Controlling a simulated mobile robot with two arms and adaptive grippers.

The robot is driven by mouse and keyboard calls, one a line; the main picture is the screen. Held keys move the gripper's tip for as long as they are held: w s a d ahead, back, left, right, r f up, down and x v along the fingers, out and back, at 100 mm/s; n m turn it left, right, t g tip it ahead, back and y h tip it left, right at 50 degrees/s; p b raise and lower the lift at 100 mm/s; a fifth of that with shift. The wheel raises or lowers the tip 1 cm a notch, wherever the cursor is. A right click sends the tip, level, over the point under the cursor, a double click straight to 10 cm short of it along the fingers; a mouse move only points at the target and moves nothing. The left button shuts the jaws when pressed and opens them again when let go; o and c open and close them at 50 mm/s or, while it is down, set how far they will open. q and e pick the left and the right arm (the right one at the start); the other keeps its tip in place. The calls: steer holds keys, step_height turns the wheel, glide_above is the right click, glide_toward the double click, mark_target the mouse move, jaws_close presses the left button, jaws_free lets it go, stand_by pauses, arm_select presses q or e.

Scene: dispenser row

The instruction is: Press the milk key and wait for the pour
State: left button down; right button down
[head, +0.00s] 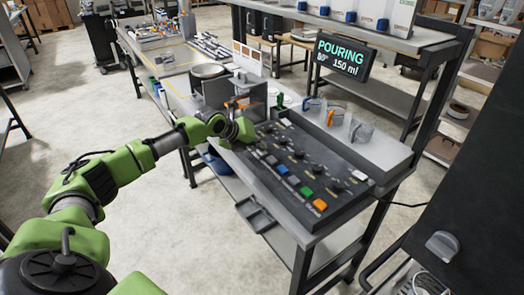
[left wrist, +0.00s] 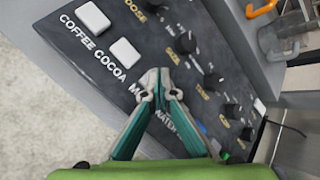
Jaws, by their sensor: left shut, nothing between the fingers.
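The dark control panel (head: 300,165) has a row of keys, dials and colored buttons. In the left wrist view, the white coffee key (left wrist: 92,17) and white cocoa key (left wrist: 125,52) are clear. The milk label (left wrist: 136,92) is partly covered by my left gripper (left wrist: 160,82), whose fingertips are shut and empty over the milk key's place. The milk key is hidden, so contact cannot be told. In the head view the left gripper (head: 243,138) is at the panel's far left end. The display (head: 342,57) reads "POURING 80° 150 ml". My right gripper is not in view.
A shelf (head: 350,30) runs above at the back. Open floor lies to the left.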

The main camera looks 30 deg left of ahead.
mark_target(260, 152)
arm_select(q)
steer(key=shift+r+p, duration=0.75)
steer(key=shift+r, duration=0.1)
step_height(260, 152, up, 5)
steer(key=p, duration=0.4)
stand_by(0.4)
